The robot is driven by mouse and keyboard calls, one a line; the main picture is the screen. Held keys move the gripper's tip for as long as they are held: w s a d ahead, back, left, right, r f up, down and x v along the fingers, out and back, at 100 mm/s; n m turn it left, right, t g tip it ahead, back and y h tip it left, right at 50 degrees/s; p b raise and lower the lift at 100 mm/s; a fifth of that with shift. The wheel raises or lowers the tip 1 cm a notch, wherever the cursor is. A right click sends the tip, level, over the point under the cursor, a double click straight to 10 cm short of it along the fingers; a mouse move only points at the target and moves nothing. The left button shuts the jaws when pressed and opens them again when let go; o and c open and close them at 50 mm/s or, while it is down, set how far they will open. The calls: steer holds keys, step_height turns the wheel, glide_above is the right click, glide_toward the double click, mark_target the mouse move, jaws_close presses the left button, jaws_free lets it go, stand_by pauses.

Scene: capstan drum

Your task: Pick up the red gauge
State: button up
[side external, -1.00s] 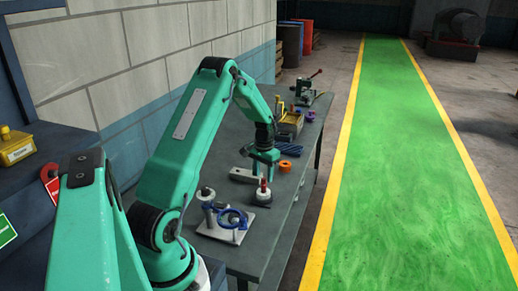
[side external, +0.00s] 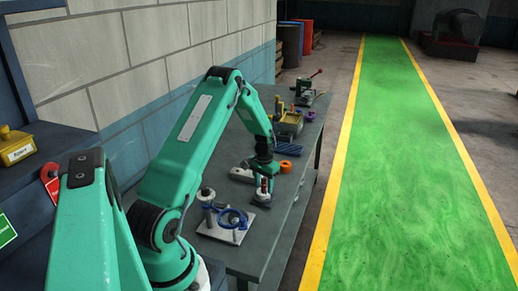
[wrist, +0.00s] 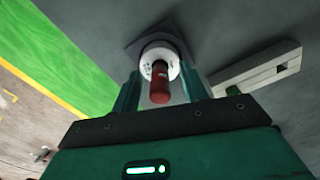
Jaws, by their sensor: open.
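The red gauge (wrist: 160,85) shows in the wrist view as a red cylinder rising from a round white base (wrist: 160,52). In the side view, a bit of red gauge (side external: 264,186) shows at my gripper's tip, above the white base (side external: 261,197). My gripper (side external: 263,180) is low over the bench at the gauge. In the wrist view, my gripper's fingers (wrist: 163,88) are open, one on each side of the red cylinder. I cannot tell whether either finger touches it.
A metal plate with a blue ring clamp (side external: 233,217) stands nearer on the bench (side external: 270,238). A grey slotted bar (wrist: 262,72) lies right of the gauge in the wrist view. An orange ring (side external: 286,166), a blue block (side external: 287,149) and a yellow box (side external: 290,124) are behind.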

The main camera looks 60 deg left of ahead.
mark_target(265, 179)
jaws_close()
steer(key=shift+r, duration=0.15)
steer(key=shift+r, duration=0.55)
steer(key=r, duration=0.3)
steer(key=shift+w+d+r, duration=0.1)
steer(key=shift+d, duration=0.2)
steer(key=w+d+r, duration=0.1)
steer(key=d+r, duration=0.5)
steer(key=d, duration=0.5)
steer(key=shift+w+r, duration=0.2)
steer(key=shift+w, duration=0.1)
steer(key=shift+a, duration=0.1)
